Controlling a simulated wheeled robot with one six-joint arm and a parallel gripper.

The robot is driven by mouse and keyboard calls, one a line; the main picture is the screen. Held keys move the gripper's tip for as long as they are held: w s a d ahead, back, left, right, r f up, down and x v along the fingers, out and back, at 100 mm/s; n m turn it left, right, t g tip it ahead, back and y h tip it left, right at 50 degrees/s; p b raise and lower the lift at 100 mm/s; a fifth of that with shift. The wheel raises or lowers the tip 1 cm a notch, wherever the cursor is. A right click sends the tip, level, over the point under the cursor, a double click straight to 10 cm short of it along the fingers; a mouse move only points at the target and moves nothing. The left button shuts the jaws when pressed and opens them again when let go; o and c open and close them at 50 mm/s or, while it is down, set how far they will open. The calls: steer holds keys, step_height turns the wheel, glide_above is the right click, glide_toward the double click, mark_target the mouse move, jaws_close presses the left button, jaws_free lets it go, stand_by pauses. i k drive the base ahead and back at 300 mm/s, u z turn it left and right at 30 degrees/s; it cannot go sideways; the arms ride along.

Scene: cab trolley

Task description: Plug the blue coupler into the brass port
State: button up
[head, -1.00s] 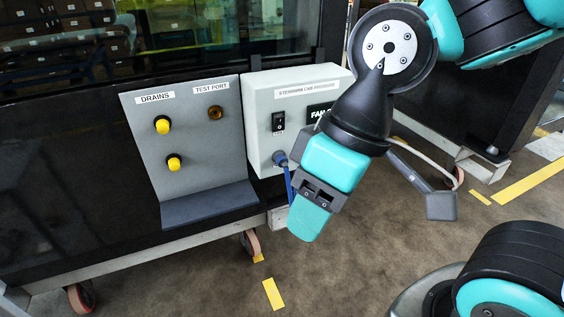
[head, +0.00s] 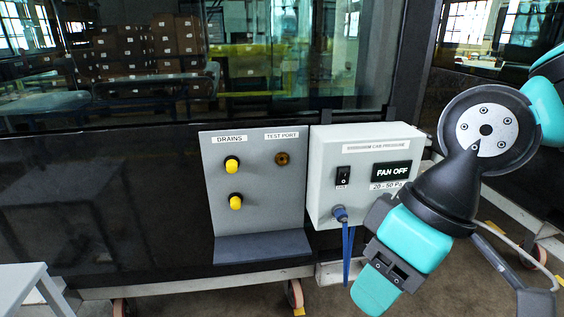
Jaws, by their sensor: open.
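The blue coupler (head: 340,214) sits at the lower left of the grey control box's front, with a blue hose (head: 348,250) hanging down from it. The brass port (head: 282,159) is on the grey panel to the left, under the "TEST PORT" label, and nothing is plugged into it. My gripper (head: 374,292) is in front of and below the control box, to the lower right of the coupler and apart from it. It is open and no object shows in it.
The control box (head: 325,185) has a black switch (head: 343,174) and a display reading "FAN OFF" (head: 391,171). Two yellow drain knobs (head: 232,164) stick out of the panel (head: 260,205), above a dark ledge (head: 262,246). A grey table corner (head: 25,280) is at the lower left.

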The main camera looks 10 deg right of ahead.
mark_target(341, 215)
steer(key=z, duration=1.8)
steer(key=k, duration=0.9)
steer(key=u, duration=1.15)
steer(key=i, duration=0.5)
